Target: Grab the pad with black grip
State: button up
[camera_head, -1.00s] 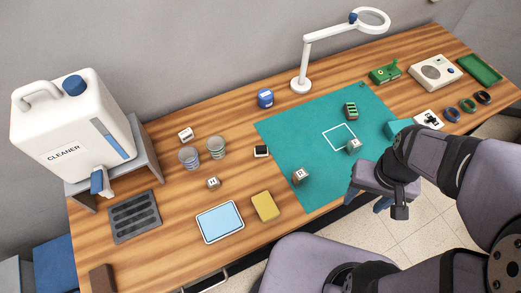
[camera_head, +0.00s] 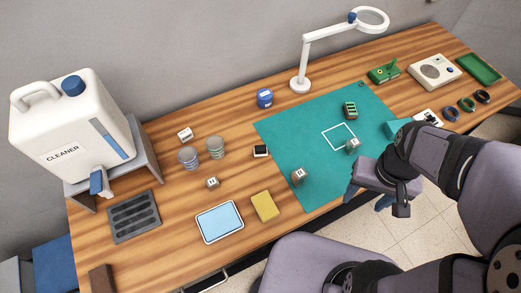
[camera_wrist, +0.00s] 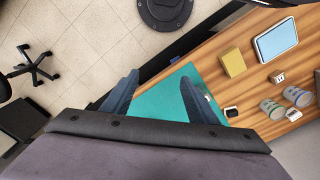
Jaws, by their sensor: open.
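A small pad with a black top and a pale edge (camera_head: 260,151) lies on the wood just left of the green mat (camera_head: 285,130). I take it to be the pad with black grip. It also shows in the wrist view as a small dark block (camera_wrist: 231,112), right of the fingers. My gripper (camera_head: 367,198) is off the table's front edge, right of the mat's near corner and well away from the pad. In the wrist view my gripper (camera_wrist: 157,88) has its two blue-grey fingers spread, with nothing between them.
Small dice-like blocks (camera_head: 299,176) sit on the mat and wood. A magnifier lamp (camera_head: 300,84) stands behind. The mat's middle is mostly clear.

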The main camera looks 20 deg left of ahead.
notch_tip(320, 180, up, 4)
jog(key=w+f+n+t+h+b, duration=0.35)
jog(key=w+n+b, duration=0.4)
jog(key=n, duration=0.35)
notch_tip(320, 180, up, 2)
jog(key=n+t+y+b, duration=0.9)
jog(key=n+b, duration=0.6)
jog(key=n, duration=1.5)
send_over(259, 151)
jog(key=s+d, duration=0.3)
jog(key=s, duration=0.1)
notch_tip(259, 151, down, 22)
jog(key=shift+s+a+r+p, duration=0.1)
jog(key=shift+a+p, duration=0.05)
jog(key=shift+p, duration=0.15)
